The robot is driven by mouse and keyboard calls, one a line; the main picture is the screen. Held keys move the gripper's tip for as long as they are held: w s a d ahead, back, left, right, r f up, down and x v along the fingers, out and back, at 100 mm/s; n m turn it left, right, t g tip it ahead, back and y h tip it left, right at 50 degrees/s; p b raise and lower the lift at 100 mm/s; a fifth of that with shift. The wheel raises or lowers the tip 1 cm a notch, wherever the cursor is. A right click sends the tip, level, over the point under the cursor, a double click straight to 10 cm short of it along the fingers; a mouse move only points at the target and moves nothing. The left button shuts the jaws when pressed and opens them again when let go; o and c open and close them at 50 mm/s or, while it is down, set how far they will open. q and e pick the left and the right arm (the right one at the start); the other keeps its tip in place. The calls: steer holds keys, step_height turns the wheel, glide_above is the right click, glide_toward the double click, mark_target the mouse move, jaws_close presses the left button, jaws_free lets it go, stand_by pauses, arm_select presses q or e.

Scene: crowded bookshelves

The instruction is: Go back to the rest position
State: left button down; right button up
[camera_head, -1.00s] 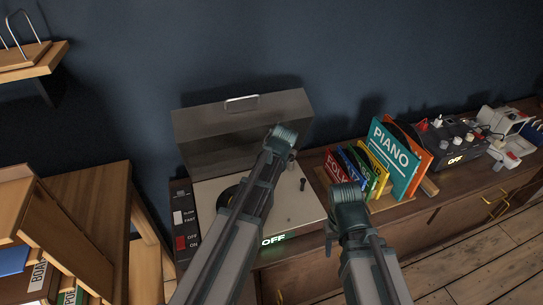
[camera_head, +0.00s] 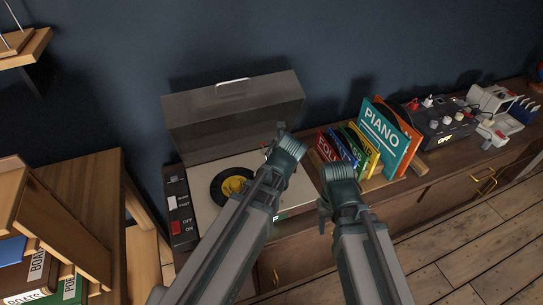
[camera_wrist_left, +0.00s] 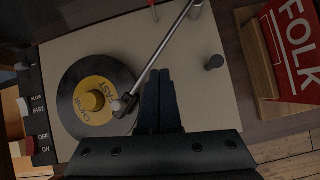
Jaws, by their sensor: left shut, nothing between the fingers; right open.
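My left gripper (camera_head: 284,146) is over the right part of the record player (camera_head: 205,200). In the left wrist view its two dark fingers (camera_wrist_left: 158,100) are together with nothing between them, above the cream deck. My right gripper (camera_head: 338,186) is in front of the sleeve rack. It is open, and its fingertips are mostly hidden by its own body. A black record with a yellow label (camera_head: 236,186) lies on the deck. It also shows in the left wrist view (camera_wrist_left: 75,108), with the tonearm (camera_wrist_left: 165,55) reaching over it.
Record sleeves stand in a wooden rack, with the PIANO sleeve (camera_head: 382,138) tallest. A black device (camera_head: 440,122) and white machine (camera_head: 495,112) are farther right. The raised lid (camera_head: 235,112) stands behind the deck. A wooden shelf unit (camera_head: 75,195) is at left; floor shows lower right.

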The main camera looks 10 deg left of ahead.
arm_select(q)
steer(key=shift+s+d, duration=0.1)
steer(key=shift+s, duration=0.05)
stand_by(0.4)
steer(key=s+d+n+g+h+p, duration=0.1)
steer(key=s+d+n+g+p, duration=0.1)
steer(key=s+n, duration=0.6)
steer(key=s+d+n+g+h+p, duration=0.1)
steer(key=s+d+n+g, duration=0.3)
steer(key=n, duration=1.5)
steer(key=s+d+p, duration=0.1)
steer(key=s+d, duration=0.1)
steer(key=s, duration=0.2)
steer(key=shift+s+r, duration=0.25)
steer(key=shift+s, duration=0.05)
